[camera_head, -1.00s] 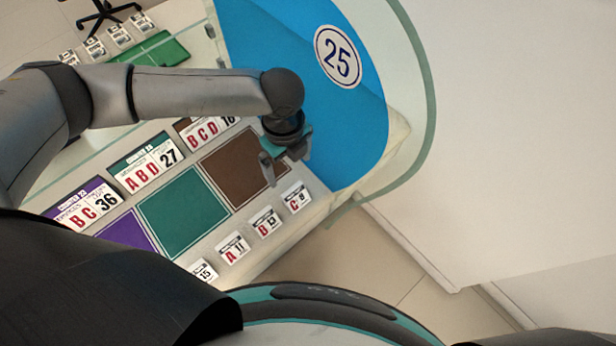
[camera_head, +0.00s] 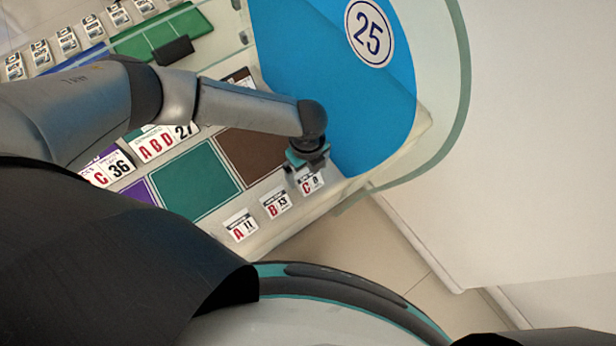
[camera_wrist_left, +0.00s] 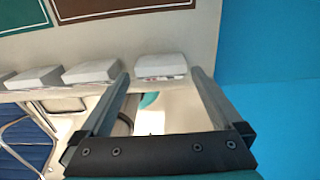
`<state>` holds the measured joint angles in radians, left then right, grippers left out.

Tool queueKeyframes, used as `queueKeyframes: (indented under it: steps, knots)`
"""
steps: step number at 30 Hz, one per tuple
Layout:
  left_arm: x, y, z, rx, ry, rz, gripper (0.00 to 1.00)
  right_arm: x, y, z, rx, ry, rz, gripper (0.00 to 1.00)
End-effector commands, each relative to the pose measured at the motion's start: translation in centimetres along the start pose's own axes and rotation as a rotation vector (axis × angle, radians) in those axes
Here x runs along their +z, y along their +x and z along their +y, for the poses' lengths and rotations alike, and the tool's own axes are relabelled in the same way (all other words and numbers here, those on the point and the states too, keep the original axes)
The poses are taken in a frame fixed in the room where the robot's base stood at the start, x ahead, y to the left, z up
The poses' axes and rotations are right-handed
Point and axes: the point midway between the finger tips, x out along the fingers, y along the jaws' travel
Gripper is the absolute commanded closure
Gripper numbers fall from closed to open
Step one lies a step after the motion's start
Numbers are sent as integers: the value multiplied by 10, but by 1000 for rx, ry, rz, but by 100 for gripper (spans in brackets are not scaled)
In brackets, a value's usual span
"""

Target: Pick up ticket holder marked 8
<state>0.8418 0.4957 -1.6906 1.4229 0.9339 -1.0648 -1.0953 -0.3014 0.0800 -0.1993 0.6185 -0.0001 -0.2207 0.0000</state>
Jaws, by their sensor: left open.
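The ticket holder marked C 8 (camera_head: 311,182) is a small white block at the right end of the front row on the counter. My left gripper (camera_head: 304,181) is right above it, with its fingers at its sides in the head view. In the left wrist view the holder (camera_wrist_left: 160,66) shows between the tips of the two open fingers (camera_wrist_left: 160,80), a little beyond them. The fingers look apart from it, and nothing is held. My right gripper is not in view.
Holders B 13 (camera_head: 276,202) and A 11 (camera_head: 241,224) stand to the left in the same row. Brown (camera_head: 250,150) and green (camera_head: 195,182) mats lie behind. A blue panel marked 25 (camera_head: 345,110) stands close to the right of the gripper.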

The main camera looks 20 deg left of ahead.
Motion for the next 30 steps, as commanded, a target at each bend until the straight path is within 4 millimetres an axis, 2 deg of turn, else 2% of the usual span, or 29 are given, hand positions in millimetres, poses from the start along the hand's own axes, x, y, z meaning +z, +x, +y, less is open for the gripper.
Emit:
queueKeyframes:
  steps: [3, 6, 16, 30]
  knots:
    - [-1, 17, -1, 1, 1, 0, 0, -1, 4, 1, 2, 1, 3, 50]
    - [-1, 26, -1, 1, 0, -1, 0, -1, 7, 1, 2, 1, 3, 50]
    - [-1, 30, -1, -1, -1, 0, 0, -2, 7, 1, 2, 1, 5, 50]
    - [0, 30, -1, 0, -1, 0, 52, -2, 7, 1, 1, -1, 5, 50]
